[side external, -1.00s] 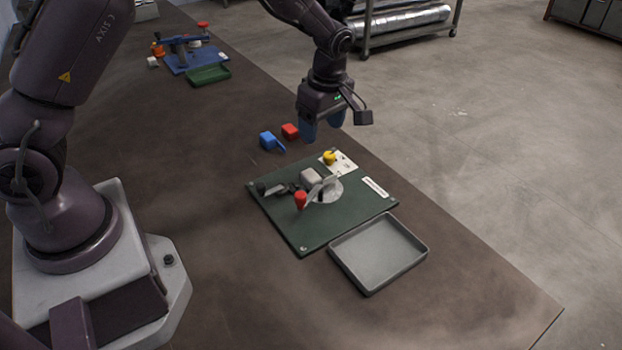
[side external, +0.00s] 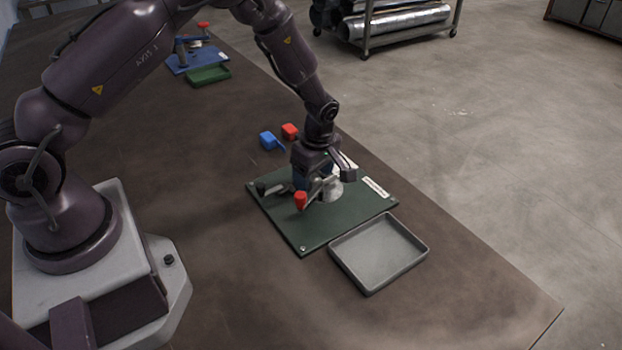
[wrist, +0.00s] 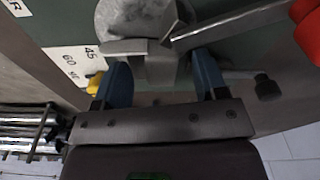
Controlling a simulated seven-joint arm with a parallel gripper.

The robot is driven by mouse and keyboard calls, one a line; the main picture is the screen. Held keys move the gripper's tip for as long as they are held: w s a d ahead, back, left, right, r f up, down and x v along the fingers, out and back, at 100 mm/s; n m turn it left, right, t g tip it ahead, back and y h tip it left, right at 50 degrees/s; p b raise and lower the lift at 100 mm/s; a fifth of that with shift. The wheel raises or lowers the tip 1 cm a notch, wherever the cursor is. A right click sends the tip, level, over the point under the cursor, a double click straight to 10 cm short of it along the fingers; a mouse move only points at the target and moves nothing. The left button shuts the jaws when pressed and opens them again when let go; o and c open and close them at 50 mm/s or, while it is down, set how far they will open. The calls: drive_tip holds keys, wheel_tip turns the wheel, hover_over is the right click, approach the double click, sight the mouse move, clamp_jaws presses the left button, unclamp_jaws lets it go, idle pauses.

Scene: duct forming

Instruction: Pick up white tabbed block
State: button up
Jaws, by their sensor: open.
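The white tabbed block (wrist: 160,68) looks grey-white in the wrist view, with a flat tab sticking out to the left. It sits on the green fixture board (side external: 318,232), beside a round grey disc (wrist: 118,14). My gripper (wrist: 161,78) is open, with one blue finger on each side of the block. I cannot tell whether the fingers touch it. In the side view my gripper (side external: 318,172) is low over the board and hides most of the block.
A red-knobbed lever (side external: 300,200) stands close in front of my gripper. A yellow knob (wrist: 95,82) is near the left finger. A black-tipped handle (wrist: 267,88) lies to the right. An empty grey tray (side external: 378,255) is beside the board.

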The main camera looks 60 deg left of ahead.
drive_tip(key=shift+c, duration=0.5)
drive_tip(key=c, duration=0.9)
drive_tip(key=shift+w, duration=0.1)
drive_tip(key=shift+a, duration=0.1)
drive_tip(key=shift+c, duration=0.2)
